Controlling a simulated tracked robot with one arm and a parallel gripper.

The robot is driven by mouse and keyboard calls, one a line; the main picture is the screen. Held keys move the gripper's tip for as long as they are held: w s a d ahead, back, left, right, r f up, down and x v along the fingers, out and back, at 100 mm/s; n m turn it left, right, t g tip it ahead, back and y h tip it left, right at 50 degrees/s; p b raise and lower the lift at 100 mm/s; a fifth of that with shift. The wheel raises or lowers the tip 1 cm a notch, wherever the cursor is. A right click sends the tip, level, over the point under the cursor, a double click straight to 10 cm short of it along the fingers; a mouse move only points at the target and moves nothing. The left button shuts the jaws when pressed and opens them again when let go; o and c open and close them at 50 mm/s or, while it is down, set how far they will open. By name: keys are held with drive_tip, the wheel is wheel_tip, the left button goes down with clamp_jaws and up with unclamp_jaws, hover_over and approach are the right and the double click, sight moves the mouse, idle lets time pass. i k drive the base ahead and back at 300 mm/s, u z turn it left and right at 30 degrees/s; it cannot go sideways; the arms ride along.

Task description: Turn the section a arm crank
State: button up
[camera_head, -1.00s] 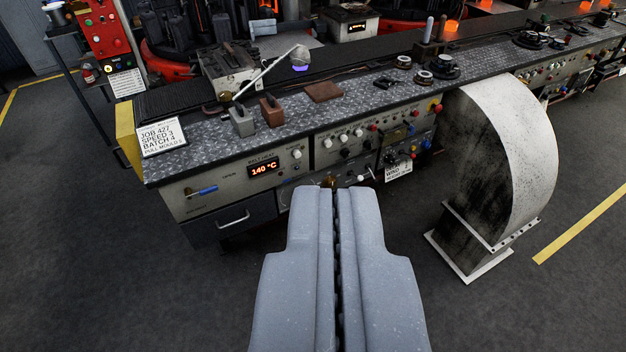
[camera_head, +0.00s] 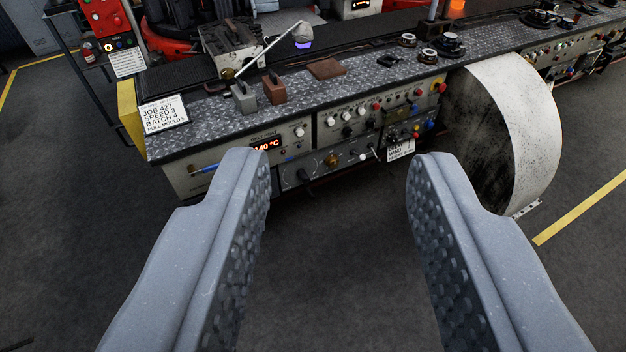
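My gripper (camera_head: 338,158) is open and empty, its two grey fingers wide apart in front of the console. Between and beyond the fingertips is the console's lower front panel. I cannot tell which of these is the section a arm crank, and no section label is readable. The fingers touch none of them. The left finger partly covers the temperature display (camera_head: 266,144).
A large curved pale duct (camera_head: 525,125) stands at the right, beside the right finger. The patterned metal bench top (camera_head: 220,121) holds small blocks, a lamp and dials. Dark floor (camera_head: 335,270) in front is clear.

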sight(304, 177)
drive_tip(key=u, duration=0.05)
drive_tip(key=k, duration=0.5)
drive_tip(key=z, duration=0.5)
drive_tip(key=i, duration=1.5)
drive_tip(key=z, duration=0.2)
